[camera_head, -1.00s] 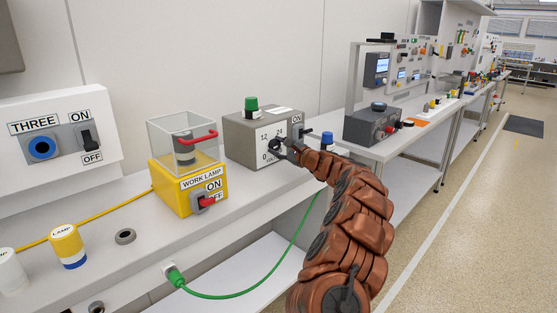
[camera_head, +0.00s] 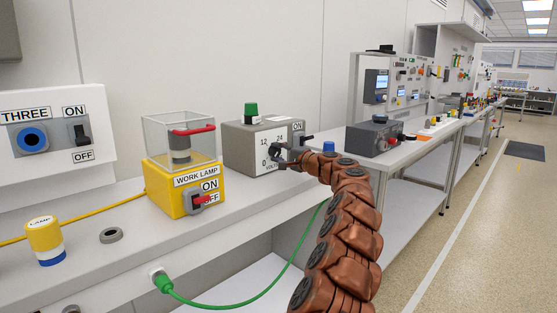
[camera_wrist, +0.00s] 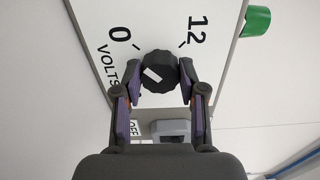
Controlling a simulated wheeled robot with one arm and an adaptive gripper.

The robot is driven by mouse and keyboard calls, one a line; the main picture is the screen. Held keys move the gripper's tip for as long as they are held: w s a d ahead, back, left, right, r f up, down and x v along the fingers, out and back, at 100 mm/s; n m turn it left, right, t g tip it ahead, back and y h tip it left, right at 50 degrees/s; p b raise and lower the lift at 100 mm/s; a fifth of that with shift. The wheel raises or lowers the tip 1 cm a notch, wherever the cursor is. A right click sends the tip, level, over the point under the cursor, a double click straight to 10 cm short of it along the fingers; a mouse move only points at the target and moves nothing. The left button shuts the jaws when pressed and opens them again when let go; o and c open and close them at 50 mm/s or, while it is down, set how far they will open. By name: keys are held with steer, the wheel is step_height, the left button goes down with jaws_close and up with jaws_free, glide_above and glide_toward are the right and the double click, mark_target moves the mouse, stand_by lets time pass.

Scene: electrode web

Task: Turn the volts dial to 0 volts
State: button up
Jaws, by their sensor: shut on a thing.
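The grey volts box (camera_head: 238,145) stands on the bench with a white face marked 0, 12 and 24 volts. Its black dial (camera_wrist: 160,71) shows in the wrist view between 0 and 12. A white mark on the dial lies on its lower left part, not lined up with the 0 tick at its upper left. My gripper (camera_wrist: 161,74) is shut on the dial, one finger on each side. In the head view my gripper (camera_head: 278,155) covers much of the dial.
An ON switch (camera_head: 303,138) is at the right of the box face, close to my gripper. A green knob (camera_head: 251,110) is on top. The yellow work lamp box (camera_head: 170,190) stands to the left. A blue knob (camera_head: 328,147) is to the right.

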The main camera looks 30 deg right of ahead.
steer(key=shift+a, duration=0.15)
stand_by(0.3)
steer(key=o, duration=1.1)
steer(key=shift+o, duration=0.2)
steer(key=shift+v, duration=1.1)
steer(key=v, duration=0.9)
steer(key=shift+s, duration=0.4)
